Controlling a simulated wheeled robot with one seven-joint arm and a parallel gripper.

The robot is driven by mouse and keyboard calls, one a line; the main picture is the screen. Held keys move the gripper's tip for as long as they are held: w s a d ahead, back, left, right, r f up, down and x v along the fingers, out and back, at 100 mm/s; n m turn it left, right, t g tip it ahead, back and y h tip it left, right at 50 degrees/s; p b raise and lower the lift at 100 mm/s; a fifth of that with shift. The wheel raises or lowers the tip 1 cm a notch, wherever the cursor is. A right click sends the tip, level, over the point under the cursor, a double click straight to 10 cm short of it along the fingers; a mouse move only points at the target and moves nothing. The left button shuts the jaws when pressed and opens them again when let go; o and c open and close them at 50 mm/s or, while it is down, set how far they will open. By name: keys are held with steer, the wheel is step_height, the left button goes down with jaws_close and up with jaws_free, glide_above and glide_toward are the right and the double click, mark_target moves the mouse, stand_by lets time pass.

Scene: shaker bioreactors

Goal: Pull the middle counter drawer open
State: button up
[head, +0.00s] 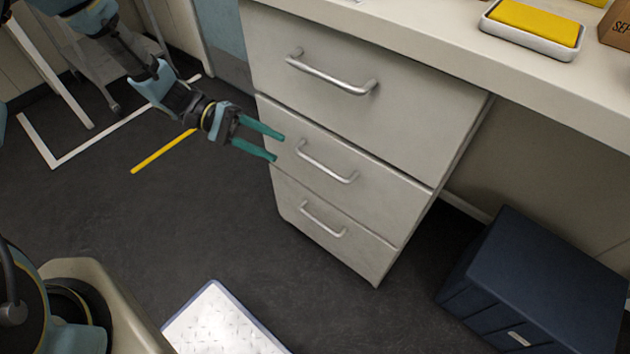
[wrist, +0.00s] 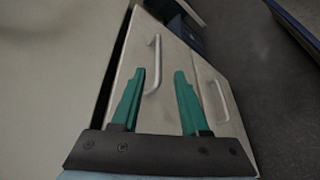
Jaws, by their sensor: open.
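The counter's drawer unit has three stacked pale fronts. The middle drawer (head: 376,195) is shut, flush with the top drawer (head: 350,120) and the bottom drawer (head: 355,240). Its silver bar handle (head: 327,164) shows just right of my gripper (head: 279,148) in the head view. My gripper is open and empty, its teal fingers pointing at the handle's left end. In the wrist view the middle handle (wrist: 152,68) appears between and beyond the fingertips (wrist: 159,72), nearer the left finger. The bottom drawer's handle (wrist: 219,100) lies to the right. I see no contact with the handle.
A dark blue box (head: 540,275) stands on the floor right of the drawers. A white textured mat (head: 222,325) lies in front. A tray with a yellow pad (head: 535,22) sits on the counter (head: 450,45). The dark floor left of the drawers is mostly clear.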

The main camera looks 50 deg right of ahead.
mark_target(312, 163)
steer(key=shift+h, duration=0.3)
steer(key=x, duration=1.2)
steer(key=shift+p, duration=0.3)
steer(key=shift+c, duration=0.4)
steer(key=shift+w, duration=0.1)
jaws_close()
